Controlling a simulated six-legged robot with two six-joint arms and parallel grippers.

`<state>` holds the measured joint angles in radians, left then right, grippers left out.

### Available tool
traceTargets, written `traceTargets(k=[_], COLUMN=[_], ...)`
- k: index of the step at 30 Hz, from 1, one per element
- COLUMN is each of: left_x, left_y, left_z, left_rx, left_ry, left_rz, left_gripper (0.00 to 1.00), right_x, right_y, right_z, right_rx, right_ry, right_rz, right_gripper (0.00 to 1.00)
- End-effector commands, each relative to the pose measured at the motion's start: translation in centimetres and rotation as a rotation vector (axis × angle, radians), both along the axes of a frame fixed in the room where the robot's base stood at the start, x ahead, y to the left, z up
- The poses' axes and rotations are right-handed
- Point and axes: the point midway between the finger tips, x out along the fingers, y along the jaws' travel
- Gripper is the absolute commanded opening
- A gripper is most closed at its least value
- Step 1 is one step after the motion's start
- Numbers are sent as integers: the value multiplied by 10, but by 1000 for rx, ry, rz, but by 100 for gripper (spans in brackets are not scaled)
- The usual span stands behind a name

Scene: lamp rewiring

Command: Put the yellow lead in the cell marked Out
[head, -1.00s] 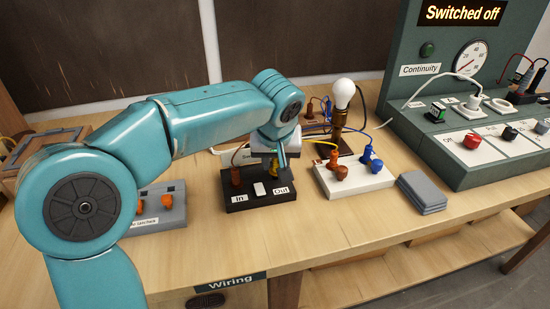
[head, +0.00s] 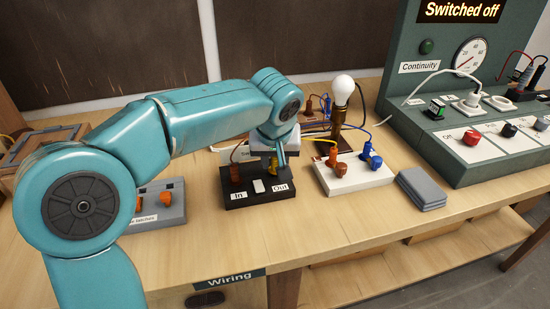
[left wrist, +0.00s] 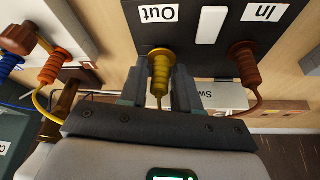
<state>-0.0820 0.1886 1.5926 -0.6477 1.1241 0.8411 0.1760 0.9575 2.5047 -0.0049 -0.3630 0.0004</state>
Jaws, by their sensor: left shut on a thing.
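The black switch block (head: 240,200) lies on the bench with a cell marked In and a cell marked Out. My left gripper (head: 274,163) is over the Out side, pointing down. It is shut on the yellow lead's plug (left wrist: 160,68), which stands upright between the fingers in line with the Out label (left wrist: 158,14). The plug's lower end is at the block, but I cannot tell how deep it sits. The brown lead's plug (left wrist: 246,64) stands in the In side. My right gripper is not in view.
A white lamp base (head: 350,181) with orange and blue plugs stands close right of the block. Grey slabs (head: 421,188) lie beyond it. A grey box (head: 160,208) with orange levers is at left. The front bench strip is clear.

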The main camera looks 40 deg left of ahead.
Motion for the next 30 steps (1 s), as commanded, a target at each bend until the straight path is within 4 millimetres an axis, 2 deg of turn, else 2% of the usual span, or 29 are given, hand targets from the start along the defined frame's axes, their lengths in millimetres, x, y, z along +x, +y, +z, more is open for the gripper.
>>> traceTargets(k=[27, 28, 30], left_x=[0, 0, 0], left_y=[0, 0, 0], left_z=[-11, -11, -11], left_rx=[0, 0, 0], left_ry=[0, 0, 0], left_rz=[0, 0, 0], left_gripper=[3, 38, 61], right_x=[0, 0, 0], right_y=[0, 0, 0], right_z=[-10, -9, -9], right_rx=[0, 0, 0], right_ry=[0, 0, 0], right_rz=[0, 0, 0], right_gripper=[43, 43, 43])
